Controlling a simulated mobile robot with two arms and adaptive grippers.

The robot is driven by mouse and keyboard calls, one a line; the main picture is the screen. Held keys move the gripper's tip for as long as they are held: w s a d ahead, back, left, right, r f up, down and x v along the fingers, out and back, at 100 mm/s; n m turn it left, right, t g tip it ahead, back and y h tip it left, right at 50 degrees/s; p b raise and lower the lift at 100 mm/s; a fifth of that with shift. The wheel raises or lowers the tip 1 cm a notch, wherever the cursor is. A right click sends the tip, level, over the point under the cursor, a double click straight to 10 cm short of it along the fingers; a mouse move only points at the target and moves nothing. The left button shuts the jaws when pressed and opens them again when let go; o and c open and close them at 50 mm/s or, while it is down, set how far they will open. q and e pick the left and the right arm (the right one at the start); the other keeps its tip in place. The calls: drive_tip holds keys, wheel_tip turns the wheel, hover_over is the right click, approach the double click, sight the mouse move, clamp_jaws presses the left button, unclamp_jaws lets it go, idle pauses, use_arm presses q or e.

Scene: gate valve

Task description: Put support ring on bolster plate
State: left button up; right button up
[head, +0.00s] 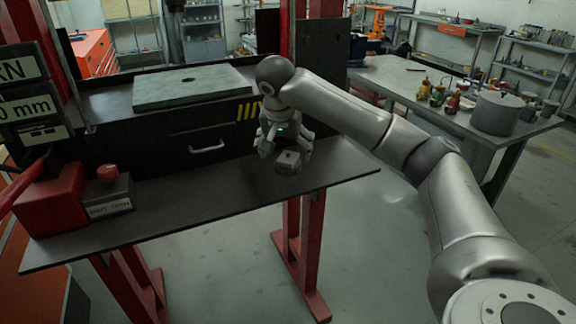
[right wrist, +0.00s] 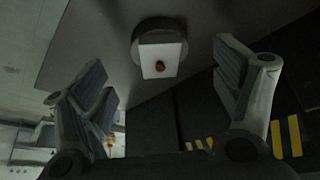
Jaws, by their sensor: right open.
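The bolster plate (head: 195,87) is a flat grey-green slab with a small dark central hole, lying on the press bed in the head view. My right gripper (head: 282,147) is open and empty, pointing down over the right part of the dark shelf. Just beneath it is a small round grey piece with a pale square top (head: 288,160). In the right wrist view this piece (right wrist: 160,57) lies beyond and between the spread fingers (right wrist: 165,85), with a reddish-brown spot on top. I cannot tell whether it is the support ring. My left gripper is out of view.
The dark shelf (head: 200,190) is mostly clear in the middle. A red box (head: 50,203) and a small box with a red knob (head: 108,190) stand at its left. Red press posts rise beside it. A bench (head: 400,80) at right holds a grey cylinder (head: 495,113) and bottles.

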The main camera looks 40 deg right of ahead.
sight(287, 157)
drive_tip(key=p+x, duration=0.1)
drive_tip(key=x, duration=0.4)
drive_tip(key=shift+w+d+f, duration=0.15)
drive_tip(key=shift+d+f, duration=0.05)
drive_tip(key=shift+d, duration=0.05)
drive_tip(key=shift+a, duration=0.1)
drive_tip(key=shift+c, duration=0.3)
drive_tip(key=c, duration=1.2)
drive_tip(key=shift+r, duration=0.1)
drive_tip(key=shift+c, duration=1.4)
drive_tip(key=shift+r, duration=0.15)
